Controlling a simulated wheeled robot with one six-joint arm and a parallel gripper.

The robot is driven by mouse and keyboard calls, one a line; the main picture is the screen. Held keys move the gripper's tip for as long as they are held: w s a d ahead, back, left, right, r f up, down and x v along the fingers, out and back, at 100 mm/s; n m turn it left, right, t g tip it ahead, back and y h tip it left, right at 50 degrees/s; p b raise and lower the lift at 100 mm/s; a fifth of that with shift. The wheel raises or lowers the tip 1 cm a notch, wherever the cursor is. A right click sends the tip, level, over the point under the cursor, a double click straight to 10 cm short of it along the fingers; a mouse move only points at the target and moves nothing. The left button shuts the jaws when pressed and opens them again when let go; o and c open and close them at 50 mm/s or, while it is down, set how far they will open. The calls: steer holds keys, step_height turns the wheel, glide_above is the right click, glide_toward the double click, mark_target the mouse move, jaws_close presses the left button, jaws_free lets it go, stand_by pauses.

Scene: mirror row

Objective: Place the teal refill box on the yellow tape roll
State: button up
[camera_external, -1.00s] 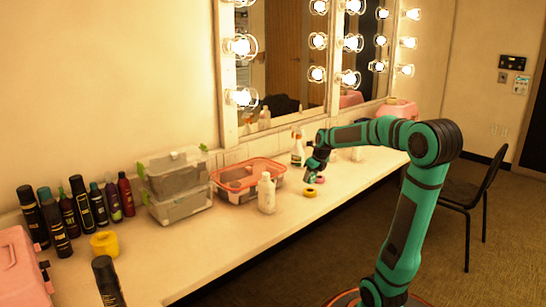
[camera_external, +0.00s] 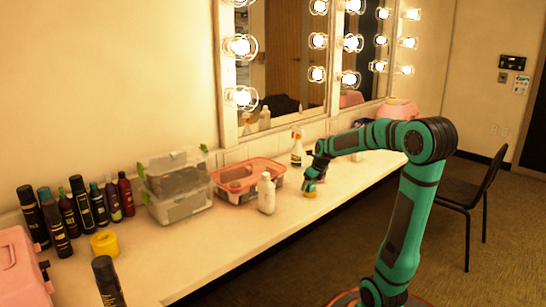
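A small yellow ring, which looks like the yellow tape roll (camera_external: 309,194), lies on the counter right of a white bottle. My gripper (camera_external: 310,184) points down just above it and covers part of it. The fingers are small and dark here, so I cannot tell whether they are open or shut, or whether they touch the roll. I cannot make out the teal refill box; anything between the fingers is too small to tell from my teal arm.
The white bottle (camera_external: 266,193) and a coral-rimmed bin (camera_external: 249,179) stand left of my gripper. A spray bottle (camera_external: 297,150) stands behind. Stacked clear boxes (camera_external: 177,187), a yellow object (camera_external: 104,243) and several dark bottles (camera_external: 80,202) are further left.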

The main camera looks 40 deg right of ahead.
steer(key=shift+r, duration=0.1)
steer(key=v, duration=1.2)
steer(key=s+a+r+m+t, duration=0.6)
steer(key=s+a+r+m, duration=0.1)
steer(key=m, duration=1.1)
steer(key=s+a+r+m+t, duration=0.7)
steer(key=a+r+m, duration=0.2)
steer(key=m, duration=0.9)
steer(key=shift+s+a+r, duration=0.2)
steer(key=shift+a+r, duration=0.05)
steer(key=shift+r, duration=0.3)
